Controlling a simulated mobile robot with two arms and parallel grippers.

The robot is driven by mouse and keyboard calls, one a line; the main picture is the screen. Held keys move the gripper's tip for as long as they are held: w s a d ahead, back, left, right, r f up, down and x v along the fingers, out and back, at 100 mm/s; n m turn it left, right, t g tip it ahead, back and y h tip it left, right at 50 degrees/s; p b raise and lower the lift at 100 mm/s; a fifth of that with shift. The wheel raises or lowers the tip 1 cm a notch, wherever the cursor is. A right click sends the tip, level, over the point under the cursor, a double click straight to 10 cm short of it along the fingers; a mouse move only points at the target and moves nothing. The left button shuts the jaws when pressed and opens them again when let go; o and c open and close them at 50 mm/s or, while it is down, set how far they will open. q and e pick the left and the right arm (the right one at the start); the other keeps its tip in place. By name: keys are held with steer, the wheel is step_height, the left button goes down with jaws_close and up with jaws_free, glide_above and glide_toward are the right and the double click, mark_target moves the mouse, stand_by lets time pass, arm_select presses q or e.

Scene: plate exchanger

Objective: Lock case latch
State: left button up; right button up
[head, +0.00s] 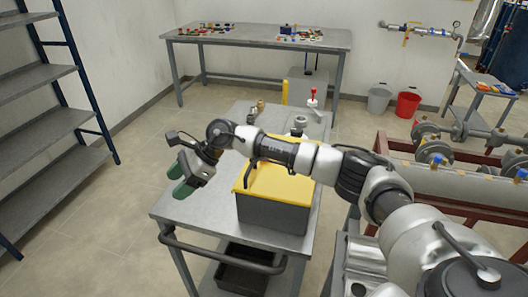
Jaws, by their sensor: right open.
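The case (272,215) is a grey box with a yellow lid (278,185), and it stands on the grey metal cart (185,208). The lid looks closed. My right arm passes over the case and hides part of its lid and its back. I cannot make out the latch clearly. My right gripper (182,178), with green fingertips, is open and empty. In the picture it is to the left of the case, by the cart's left edge, apart from the case. My left gripper is not in view.
A black bin (243,270) sits below. Pipework (450,155) on a red frame is at right, blue-posted shelves (45,125) at left, a workbench (255,38) behind. Floor left of the cart is clear.

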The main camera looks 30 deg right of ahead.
steer(key=d+r+h, duration=0.3)
steer(key=d, duration=0.5)
steer(key=d+r+n+g+h, duration=0.1)
steer(key=d+r+h, duration=0.2)
steer(key=d, duration=0.5)
steer(key=d+r+h, duration=0.2)
steer(key=d+h, duration=0.1)
steer(key=d, duration=0.6)
steer(key=shift+w+r+n+g+h, duration=0.3)
steer(key=shift+r+g, duration=0.1)
steer(key=shift+s+d+f, duration=0.1)
steer(key=shift+d, duration=0.1)
step_height(320, 180, down, 10)
steer(key=shift+a+f+p, duration=0.15)
steer(key=shift+f+p, duration=0.05)
steer(key=shift+p, duration=0.9)
steer(key=c, duration=0.9)
